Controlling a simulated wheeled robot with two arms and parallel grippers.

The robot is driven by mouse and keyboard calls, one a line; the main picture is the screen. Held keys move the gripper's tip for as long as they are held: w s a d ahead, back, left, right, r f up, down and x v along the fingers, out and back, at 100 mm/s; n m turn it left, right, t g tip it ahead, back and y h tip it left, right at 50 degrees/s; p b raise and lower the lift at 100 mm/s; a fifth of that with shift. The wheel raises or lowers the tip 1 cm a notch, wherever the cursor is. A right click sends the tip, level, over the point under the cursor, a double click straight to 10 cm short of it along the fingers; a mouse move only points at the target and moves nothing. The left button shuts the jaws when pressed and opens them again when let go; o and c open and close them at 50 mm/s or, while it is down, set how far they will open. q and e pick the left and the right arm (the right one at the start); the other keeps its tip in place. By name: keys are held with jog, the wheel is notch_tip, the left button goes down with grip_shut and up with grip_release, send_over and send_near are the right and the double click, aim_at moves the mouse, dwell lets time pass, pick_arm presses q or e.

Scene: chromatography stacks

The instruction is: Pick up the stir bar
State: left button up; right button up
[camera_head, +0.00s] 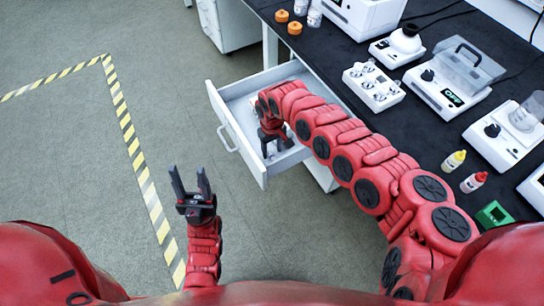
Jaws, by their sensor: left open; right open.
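I cannot make out the stir bar in this view; my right arm and gripper cover part of the open drawer. The white drawer (240,142) is pulled out below the black bench top. My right gripper (277,150) points down into the drawer, near its front end. Its dark fingers are apart, and I cannot see anything between them. My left gripper (188,174) is open and empty, fingers pointing up in the picture, over the floor to the left of the drawer.
The black bench top (440,130) carries a white tray with small parts (372,86), a scale with a clear cover (455,78), a yellow-capped bottle (453,161), a red-capped bottle (474,182) and a green block (493,215). Striped tape (140,178) marks the clear floor at left.

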aim_at(272, 157)
notch_tip(272, 157, down, 3)
jog(key=shift+w+r, duration=0.1)
jog(key=shift+r, duration=0.1)
grip_shut()
